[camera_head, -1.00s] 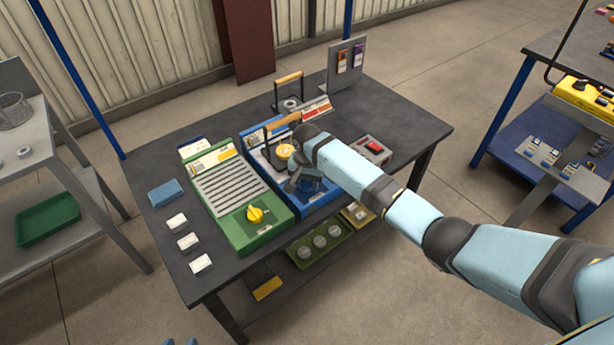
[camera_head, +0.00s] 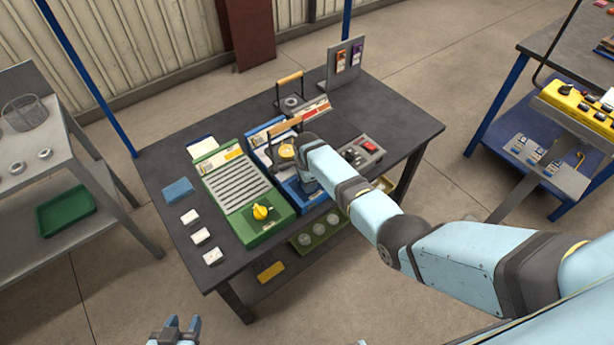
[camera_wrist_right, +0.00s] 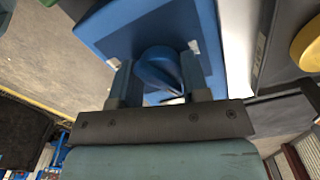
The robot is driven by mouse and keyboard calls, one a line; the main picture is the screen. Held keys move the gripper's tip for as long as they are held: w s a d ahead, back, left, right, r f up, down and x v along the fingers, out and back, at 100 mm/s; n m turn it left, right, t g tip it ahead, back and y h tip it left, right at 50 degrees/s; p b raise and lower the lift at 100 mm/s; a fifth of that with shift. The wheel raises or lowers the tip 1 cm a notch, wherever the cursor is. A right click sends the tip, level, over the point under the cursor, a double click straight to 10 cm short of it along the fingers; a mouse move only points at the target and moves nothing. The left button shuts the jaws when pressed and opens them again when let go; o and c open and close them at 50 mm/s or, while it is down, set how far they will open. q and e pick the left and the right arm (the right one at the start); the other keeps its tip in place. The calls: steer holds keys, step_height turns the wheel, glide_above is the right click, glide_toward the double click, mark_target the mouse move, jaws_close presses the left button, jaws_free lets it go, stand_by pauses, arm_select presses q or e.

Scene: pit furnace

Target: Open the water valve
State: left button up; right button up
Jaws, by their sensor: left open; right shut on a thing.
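A blue box (camera_head: 311,201) with a sloped face stands on the dark table, right of the green box. In the right wrist view its blue face (camera_wrist_right: 110,30) carries a round blue knob (camera_wrist_right: 160,68), which I take for the water valve. My right gripper (camera_wrist_right: 160,80) has one finger on each side of this knob and is shut on it. In the head view my right arm hides the knob and most of that gripper. My left gripper (camera_head: 182,326) is open and empty at the bottom edge, low in front of the table.
The green box (camera_head: 240,190) with a yellow knob (camera_head: 261,211) stands left of the blue box.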

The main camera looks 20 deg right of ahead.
steer(key=m, duration=0.2)
steer(key=shift+m+p, duration=0.4)
steer(key=shift+m, duration=1.1)
steer(key=shift+o, duration=0.3)
steer(key=shift+m, duration=0.3)
steer(key=shift+o, duration=0.2)
steer(key=o, duration=0.8)
